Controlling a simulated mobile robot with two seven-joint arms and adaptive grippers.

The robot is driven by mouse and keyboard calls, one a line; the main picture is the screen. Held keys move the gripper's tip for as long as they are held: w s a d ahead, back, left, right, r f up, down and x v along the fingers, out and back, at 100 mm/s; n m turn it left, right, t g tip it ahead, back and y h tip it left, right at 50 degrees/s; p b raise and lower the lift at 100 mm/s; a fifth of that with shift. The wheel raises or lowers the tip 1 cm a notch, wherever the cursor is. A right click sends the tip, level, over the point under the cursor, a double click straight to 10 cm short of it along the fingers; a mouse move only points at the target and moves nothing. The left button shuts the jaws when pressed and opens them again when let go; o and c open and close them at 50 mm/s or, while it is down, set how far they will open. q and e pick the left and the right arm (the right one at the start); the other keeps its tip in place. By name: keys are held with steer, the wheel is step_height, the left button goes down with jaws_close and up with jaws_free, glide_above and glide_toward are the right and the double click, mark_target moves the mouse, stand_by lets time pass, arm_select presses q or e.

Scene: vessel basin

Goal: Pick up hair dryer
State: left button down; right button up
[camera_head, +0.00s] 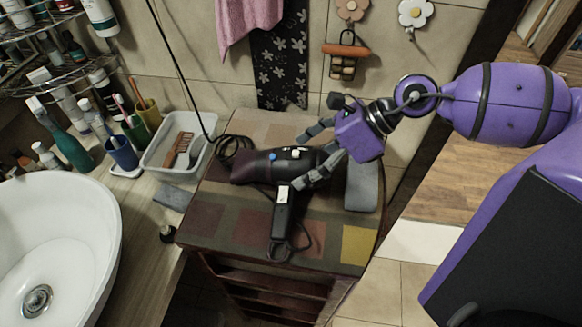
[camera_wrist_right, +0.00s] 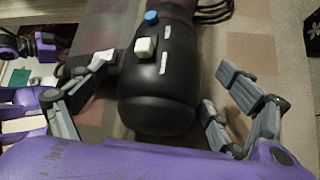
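The black hair dryer (camera_head: 258,168) lies on the patterned cloth of the small table (camera_head: 335,235). Its barrel points left and its handle (camera_head: 281,222) extends toward the front edge. Blue and white buttons sit on the barrel. My right gripper (camera_head: 298,160) is at the rear end of the barrel, with fingers spread on either side. In the right wrist view the dryer (camera_wrist_right: 162,85) lies between the open fingers, with a visible gap on the right side. I cannot tell whether the left finger touches it. A purple and grey part of mine, too small to identify, shows at that view's left edge.
A grey folded cloth (camera_head: 362,187) lies right of the dryer. A coiled black cord (camera_head: 234,147) lies behind its nozzle. A white tray (camera_head: 151,160) with brushes, cups and a sink (camera_head: 65,225) stand to the left. The tiled wall is close behind the table.

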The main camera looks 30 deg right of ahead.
mark_target(305, 153)
steer(key=c, duration=1.7)
arm_select(q)
steer(key=shift+s+a+f, duration=0.15)
steer(key=shift+s+f, duration=0.1)
steer(key=shift+s, duration=0.15)
